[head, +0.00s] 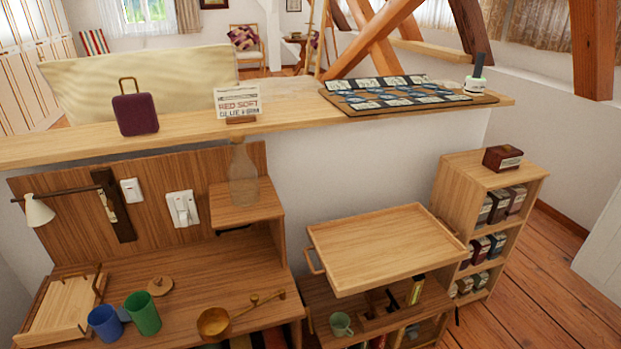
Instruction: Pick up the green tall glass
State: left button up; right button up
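A green tall glass (143,314) stands upright on the wooden desk (190,330) at the lower left. It looks opaque, with its open rim facing up. A blue mug (106,322) stands close on its left; I cannot tell whether they touch. A small round wooden lid (160,286) lies just behind the glass. Neither of my grippers shows in the head view.
A wooden rack (62,309) stands at left. A lamp (38,211) hangs above. A clear vase (243,175) stands on a raised shelf. A tray cart (385,245) is at right.

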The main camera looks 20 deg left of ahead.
aim_at(140, 305)
jog(key=i+j+u, duration=0.1)
jog(key=u, duration=1)
